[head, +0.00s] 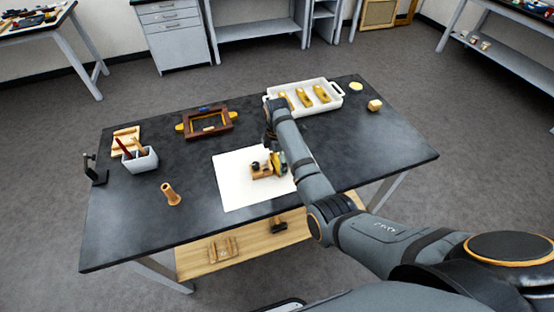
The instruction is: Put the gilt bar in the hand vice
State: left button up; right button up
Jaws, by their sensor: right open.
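A small wooden block with a black knob (261,174), which looks like the hand vice, sits on the white sheet (233,190) in the middle of the table. A gold piece (276,167), which looks like the gilt bar, shows at its right side. Whether it is seated in the vice or only beside it, I cannot tell. My right gripper (274,153) is open, pointing down just above and beside the gold piece. Its fingertips are small and partly hidden, so contact is unclear. My left gripper is out of view.
A white tray (334,100) with several gold pieces stands at the back right, near a small wooden block (375,105).

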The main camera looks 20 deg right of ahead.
aim_at(277, 161)
notch_tip(277, 161, up, 8)
jog(key=shift+w+r+b, duration=0.1)
jog(key=shift+b, duration=0.4)
notch_tip(277, 161, up, 4)
jog(key=p, duration=0.3)
jog(key=shift+r, duration=0.1)
